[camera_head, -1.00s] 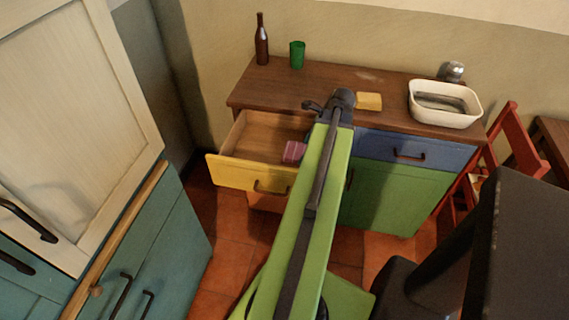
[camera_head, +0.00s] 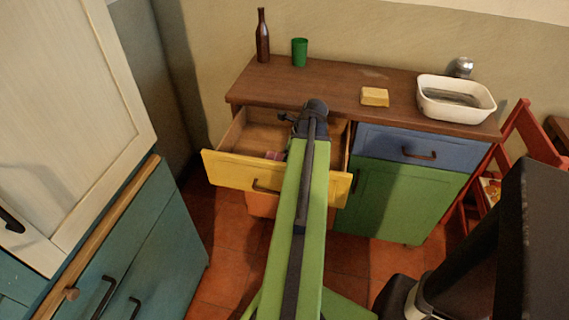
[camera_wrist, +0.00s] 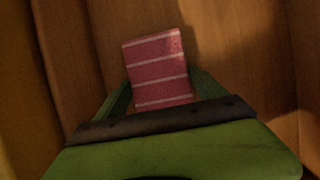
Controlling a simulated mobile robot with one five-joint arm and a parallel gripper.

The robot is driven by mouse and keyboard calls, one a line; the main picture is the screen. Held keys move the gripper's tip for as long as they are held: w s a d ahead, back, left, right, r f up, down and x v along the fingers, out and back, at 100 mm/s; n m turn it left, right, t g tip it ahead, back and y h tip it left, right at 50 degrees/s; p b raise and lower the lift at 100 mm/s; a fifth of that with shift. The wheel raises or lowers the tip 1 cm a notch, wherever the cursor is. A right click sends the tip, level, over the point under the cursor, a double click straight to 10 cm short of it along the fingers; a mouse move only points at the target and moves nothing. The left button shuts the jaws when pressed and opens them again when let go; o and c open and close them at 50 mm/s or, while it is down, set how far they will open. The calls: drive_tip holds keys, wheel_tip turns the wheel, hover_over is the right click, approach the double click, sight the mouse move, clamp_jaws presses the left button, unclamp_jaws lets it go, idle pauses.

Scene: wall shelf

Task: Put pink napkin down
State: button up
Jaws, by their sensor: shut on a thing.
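The pink napkin with pale stripes (camera_wrist: 158,70) is between the fingers of my gripper (camera_wrist: 158,95) in the wrist view. The gripper is shut on it. Around it in that view are the wooden bottom and sides of the open drawer. In the head view a small part of the napkin (camera_head: 274,155) shows inside the open yellow-fronted drawer (camera_head: 235,172), left of my arm. My arm hides most of the gripper there. I cannot tell whether the napkin touches the drawer bottom.
On the brown cabinet top (camera_head: 330,85) stand a bottle (camera_head: 262,38), a green cup (camera_head: 299,52), a yellow block (camera_head: 374,97), a white basin (camera_head: 455,100) and a metal shaker (camera_head: 463,67). A blue drawer (camera_head: 412,147) is shut. A red chair (camera_head: 520,130) stands at right.

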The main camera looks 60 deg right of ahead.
drive_tip(key=o, duration=1.3)
drive_tip(key=shift+r, duration=0.1)
drive_tip(key=shift+r+p, duration=0.35)
drive_tip(key=p+v, duration=1)
drive_tip(key=v, duration=0.1)
drive_tip(key=shift+s+r, duration=0.1)
drive_tip(key=shift+r, duration=0.05)
